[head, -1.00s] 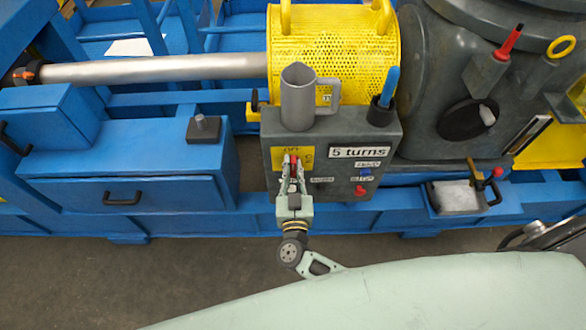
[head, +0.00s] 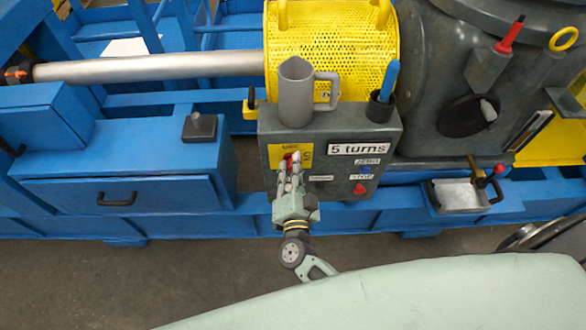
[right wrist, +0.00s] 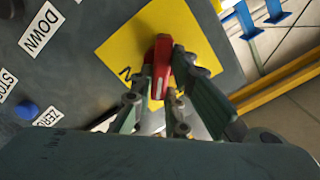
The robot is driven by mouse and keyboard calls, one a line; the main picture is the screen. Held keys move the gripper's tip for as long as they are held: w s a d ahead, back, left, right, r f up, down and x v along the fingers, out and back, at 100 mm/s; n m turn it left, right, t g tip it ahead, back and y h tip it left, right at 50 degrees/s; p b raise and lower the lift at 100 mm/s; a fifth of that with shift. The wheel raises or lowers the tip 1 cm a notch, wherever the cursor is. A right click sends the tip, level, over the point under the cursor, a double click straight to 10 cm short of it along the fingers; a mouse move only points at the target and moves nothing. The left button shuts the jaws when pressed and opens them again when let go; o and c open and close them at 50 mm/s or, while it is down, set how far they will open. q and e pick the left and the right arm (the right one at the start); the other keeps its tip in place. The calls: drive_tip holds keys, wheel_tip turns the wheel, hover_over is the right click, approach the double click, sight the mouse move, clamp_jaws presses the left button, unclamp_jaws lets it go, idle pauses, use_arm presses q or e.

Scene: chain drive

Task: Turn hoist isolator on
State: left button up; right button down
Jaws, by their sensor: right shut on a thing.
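The hoist isolator is a red handle (right wrist: 161,66) on a yellow plate (right wrist: 128,48) in the right wrist view. In the head view its yellow plate (head: 276,153) is on the left of the grey control box's front, and my fingers partly cover the red handle. My right gripper (right wrist: 170,65) is shut on the red handle, with one finger on each side of it. In the head view my right gripper (head: 290,165) reaches up to the plate from below. The plate's lettering is partly hidden. My left gripper is not in view.
The control box (head: 330,130) also bears a "5 turns" label (head: 358,148), a blue button (head: 366,170) and a red button (head: 360,188). A grey jug (head: 295,95) and a cup with a blue-handled tool (head: 380,108) stand on top. Blue drawers (head: 130,190) are at left.

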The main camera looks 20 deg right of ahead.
drive_tip(key=shift+s+d+f+m+b, duration=0.15)
drive_tip(key=shift+m+b, duration=0.55)
drive_tip(key=shift+m, duration=0.85)
drive_tip(key=shift+w+a+f+m+b, duration=0.15)
drive_tip(key=shift+m+b, duration=0.55)
drive_tip(key=shift+m, duration=0.8)
drive_tip(key=shift+s+d+f+m+b, duration=0.15)
drive_tip(key=shift+m+b, duration=0.55)
drive_tip(key=shift+m, duration=0.85)
drive_tip(key=c, duration=1.7)
unclamp_jaws()
drive_tip(key=v, duration=1.2)
